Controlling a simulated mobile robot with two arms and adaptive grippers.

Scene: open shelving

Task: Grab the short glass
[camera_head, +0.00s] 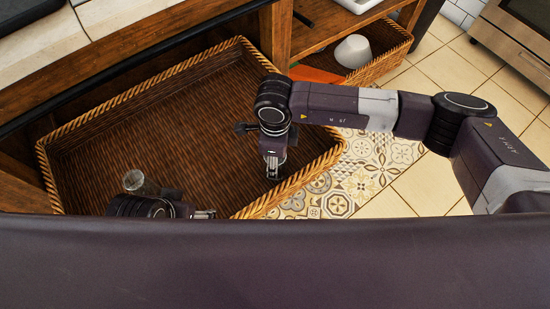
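A clear short glass (134,181) is at the left front of a large wicker basket (115,102). Its lower part is hidden behind my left wrist. My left gripper (206,214) lies low at the basket's front, just right of the glass, pointing right and away from it. My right gripper (273,172) points down over the right part of the basket, well right of the glass. Both sets of fingers are small, and their opening is unclear. I see nothing held in either.
The basket's middle is bare. Its raised woven rim runs all round. Wooden shelving (325,28) stands behind, with a smaller basket (382,62) holding a white bowl (353,51) and an orange item (315,74). Patterned tiles (345,180) lie to the right. My dark body fills the bottom.

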